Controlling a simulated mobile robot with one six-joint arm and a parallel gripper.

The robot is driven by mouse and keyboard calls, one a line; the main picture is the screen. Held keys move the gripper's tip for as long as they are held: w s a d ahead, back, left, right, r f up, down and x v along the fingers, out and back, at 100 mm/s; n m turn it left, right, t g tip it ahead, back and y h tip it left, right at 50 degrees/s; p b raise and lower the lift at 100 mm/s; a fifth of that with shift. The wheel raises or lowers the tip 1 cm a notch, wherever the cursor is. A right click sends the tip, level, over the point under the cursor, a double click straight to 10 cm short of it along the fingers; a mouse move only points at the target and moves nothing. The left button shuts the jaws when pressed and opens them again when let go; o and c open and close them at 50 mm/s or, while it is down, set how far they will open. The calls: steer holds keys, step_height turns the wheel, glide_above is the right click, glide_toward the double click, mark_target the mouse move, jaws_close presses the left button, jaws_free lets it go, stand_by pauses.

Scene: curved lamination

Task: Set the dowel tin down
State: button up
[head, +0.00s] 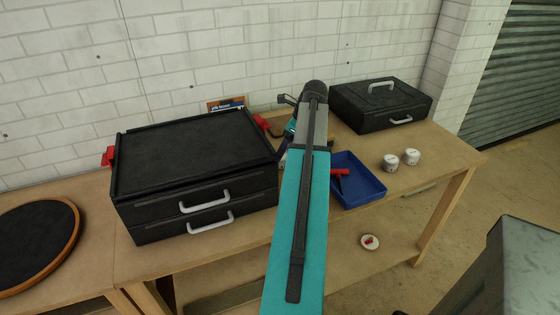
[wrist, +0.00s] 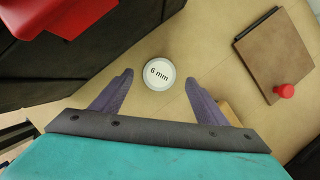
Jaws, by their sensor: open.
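In the wrist view a round white tin (wrist: 159,74) marked "6 mm" on its lid appears upright on the wooden bench top. My gripper (wrist: 159,79) is open, with one purple finger to each side of the tin. A gap shows between each finger and the tin, and neither finger touches it. How far the fingertips are above the bench I cannot tell. In the head view my arm hides this tin and most of the gripper.
A large black drawer case (head: 195,155) stands left of the arm. A blue tray (head: 358,180), two white tins (head: 390,162) (head: 411,157) and a black toolbox (head: 381,104) are right of it. The wrist view shows a brown board with a red knob (wrist: 284,91).

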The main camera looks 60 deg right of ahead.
steer(key=shift+p+x, duration=0.7)
steer(key=shift+x, duration=1.9)
steer(key=shift+c, duration=0.2)
steer(key=c, duration=1.2)
steer(key=shift+r, duration=0.1)
steer(key=shift+r+b, duration=0.8)
steer(key=shift+r, duration=4.15)
